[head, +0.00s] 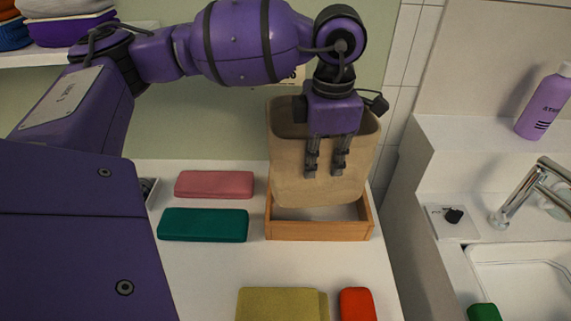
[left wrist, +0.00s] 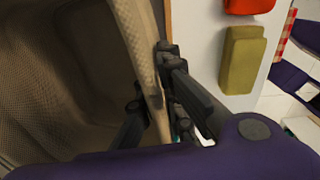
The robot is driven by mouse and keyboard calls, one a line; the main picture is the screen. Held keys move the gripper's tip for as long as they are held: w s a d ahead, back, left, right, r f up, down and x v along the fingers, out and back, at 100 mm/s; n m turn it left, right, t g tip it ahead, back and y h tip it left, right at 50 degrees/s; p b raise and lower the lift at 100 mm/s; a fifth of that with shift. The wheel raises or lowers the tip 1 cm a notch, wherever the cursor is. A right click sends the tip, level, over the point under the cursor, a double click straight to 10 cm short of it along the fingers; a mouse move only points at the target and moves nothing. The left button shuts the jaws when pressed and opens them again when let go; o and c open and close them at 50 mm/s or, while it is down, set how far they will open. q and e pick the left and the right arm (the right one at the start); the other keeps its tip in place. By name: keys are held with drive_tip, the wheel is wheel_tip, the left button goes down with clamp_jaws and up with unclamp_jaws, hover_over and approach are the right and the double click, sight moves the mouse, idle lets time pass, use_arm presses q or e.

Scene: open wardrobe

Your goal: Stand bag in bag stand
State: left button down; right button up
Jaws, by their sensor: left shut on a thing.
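A tan bag (head: 310,185) stands roughly upright with its open top toward the camera, above and partly inside a wooden box-like bag stand (head: 318,231). My left gripper (head: 325,172) reaches down at the bag's front wall and is shut on it. In the left wrist view the fingers (left wrist: 160,105) pinch the bag's rim, and the bag's inside (left wrist: 65,80) fills the left. My right gripper is in neither view.
Pink (head: 215,184) and teal (head: 203,225) cases lie left of the stand. An olive block (head: 280,305) and a red item (head: 357,304) lie in front. A sink (head: 530,280), tap (head: 520,195) and purple bottle (head: 545,103) are at right. White surface is clear between stand and front items.

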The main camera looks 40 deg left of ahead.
sight(317, 206)
use_arm(q)
drive_tip(key=shift+m, duration=0.7)
wheel_tip(317, 206, down, 10)
drive_tip(key=shift+s, duration=0.1)
drive_tip(key=shift+f, duration=0.2)
drive_tip(key=c, duration=1.9)
unclamp_jaws()
wheel_tip(317, 206, up, 13)
drive_tip(key=shift+f, duration=0.2)
drive_tip(key=shift+s+d+f, duration=0.1)
